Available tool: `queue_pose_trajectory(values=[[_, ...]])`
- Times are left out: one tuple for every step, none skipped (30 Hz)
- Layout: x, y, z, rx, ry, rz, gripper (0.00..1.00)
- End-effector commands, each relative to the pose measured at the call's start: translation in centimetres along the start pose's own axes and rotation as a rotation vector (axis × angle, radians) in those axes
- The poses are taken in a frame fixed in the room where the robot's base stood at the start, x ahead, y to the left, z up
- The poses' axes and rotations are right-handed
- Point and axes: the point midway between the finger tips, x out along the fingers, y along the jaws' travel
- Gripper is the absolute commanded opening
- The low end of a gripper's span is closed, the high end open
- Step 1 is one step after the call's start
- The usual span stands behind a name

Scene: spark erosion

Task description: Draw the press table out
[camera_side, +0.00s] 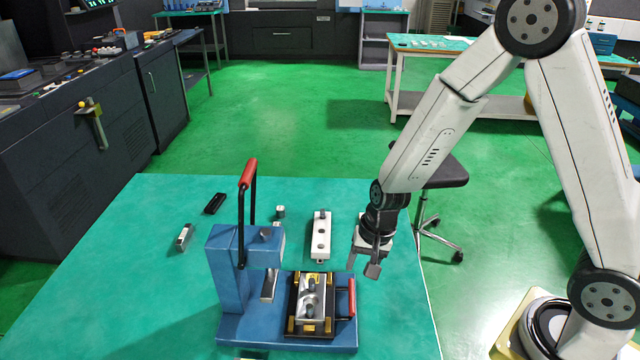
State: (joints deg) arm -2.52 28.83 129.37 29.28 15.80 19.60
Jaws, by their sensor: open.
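A blue press (228,270) stands on the green-topped table, with a red-handled lever (248,173) raised at its top. The press table (292,322) is a dark plate on the press's blue base, to the right of the press column. It carries a metal block (303,312) with brass-coloured pieces around it. An upright red handle (351,298) is at the press table's right side. My gripper (362,267) is open and empty, pointing down above and slightly right of the red handle, apart from it.
A white block with holes (321,240) lies behind the press table. Small metal parts (184,237) and a black tray (214,204) lie left of and behind the press. The green tabletop (110,280) is clear at the left. A stool (445,172) stands beyond its right edge.

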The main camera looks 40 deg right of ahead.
Motion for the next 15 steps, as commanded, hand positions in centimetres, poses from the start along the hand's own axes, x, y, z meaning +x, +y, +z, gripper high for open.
queue_pose_trajectory(values=[[0.1, -0.2, 0.1, -0.003, -0.006, 0.005, 0.55], [0.1, -0.3, 0.2, -0.004, -0.012, 0.009, 0.55], [0.2, -0.5, 0.3, -0.006, -0.019, 0.016, 0.55], [0.2, -0.7, 0.4, -0.007, -0.026, 0.023, 0.55], [0.3, -0.9, 0.5, -0.01, -0.034, 0.032, 0.55], [0.4, -1.1, 0.7, -0.012, -0.043, 0.045, 0.55], [0.5, -1.3, 0.8, -0.013, -0.051, 0.058, 0.55], [0.5, -1.5, 0.9, -0.014, -0.058, 0.072, 0.55], [0.6, -1.8, 1.1, -0.017, -0.066, 0.092, 0.55], [0.7, -2.0, 1.2, -0.018, -0.072, 0.11, 0.55], [0.7, -2.1, 1.3, -0.019, -0.076, 0.129, 0.55], [0.8, -2.4, 1.4, -0.019, -0.079, 0.156, 0.55], [0.8, -2.5, 1.4, -0.02, -0.079, 0.176, 0.55], [0.9, -2.6, 1.4, -0.019, -0.078, 0.198, 0.55], [0.9, -2.8, 1.4, -0.019, -0.074, 0.227, 0.55]])
